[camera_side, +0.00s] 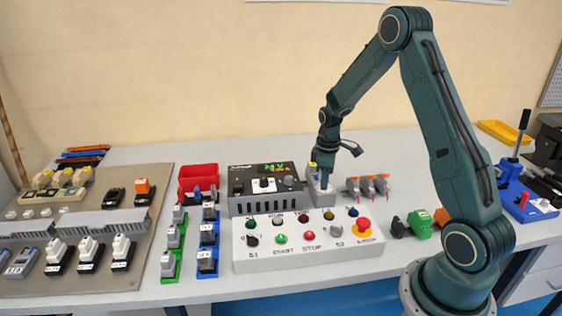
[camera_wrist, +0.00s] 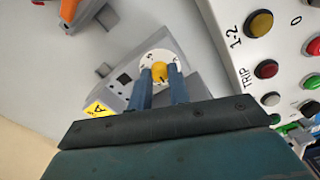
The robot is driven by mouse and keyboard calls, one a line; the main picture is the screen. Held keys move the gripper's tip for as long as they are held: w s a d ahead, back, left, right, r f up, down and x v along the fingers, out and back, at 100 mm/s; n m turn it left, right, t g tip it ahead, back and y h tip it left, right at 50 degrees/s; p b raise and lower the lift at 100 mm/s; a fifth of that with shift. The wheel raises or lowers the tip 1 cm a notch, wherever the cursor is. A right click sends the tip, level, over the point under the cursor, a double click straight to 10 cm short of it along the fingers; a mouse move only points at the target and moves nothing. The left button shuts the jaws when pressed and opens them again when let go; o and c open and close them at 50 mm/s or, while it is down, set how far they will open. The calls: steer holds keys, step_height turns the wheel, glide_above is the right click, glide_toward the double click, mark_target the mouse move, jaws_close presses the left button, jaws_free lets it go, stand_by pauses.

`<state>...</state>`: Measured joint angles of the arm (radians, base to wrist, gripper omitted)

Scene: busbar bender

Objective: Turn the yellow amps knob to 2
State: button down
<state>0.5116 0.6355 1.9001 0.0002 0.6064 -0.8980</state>
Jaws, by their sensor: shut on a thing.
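The yellow amps knob (camera_wrist: 159,71) sits on a round white dial on a grey unit (camera_wrist: 185,62) with a yellow "A" label (camera_wrist: 97,109). My gripper (camera_wrist: 160,75) is over the dial in the wrist view, its two blue fingers on either side of the knob and shut on it. The dial marks are too small and partly covered, so the knob's setting cannot be read. In the side view my gripper (camera_side: 322,178) reaches down onto the grey unit (camera_side: 320,199), and the knob is hidden there.
A white control box (camera_side: 305,262) with several buttons stands in front of the unit. A dark-faced meter unit (camera_side: 265,187) is close at left. Grey clamps with orange parts (camera_side: 368,187) stand close at right. A red bin (camera_side: 198,178) is further left.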

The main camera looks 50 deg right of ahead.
steer(key=shift+n, duration=0.8)
steer(key=c, duration=1.3)
jaws_free()
steer(key=shift+r, duration=0.15)
step_height(320, 180, up, 14)
steer(key=shift+f, duration=0.2)
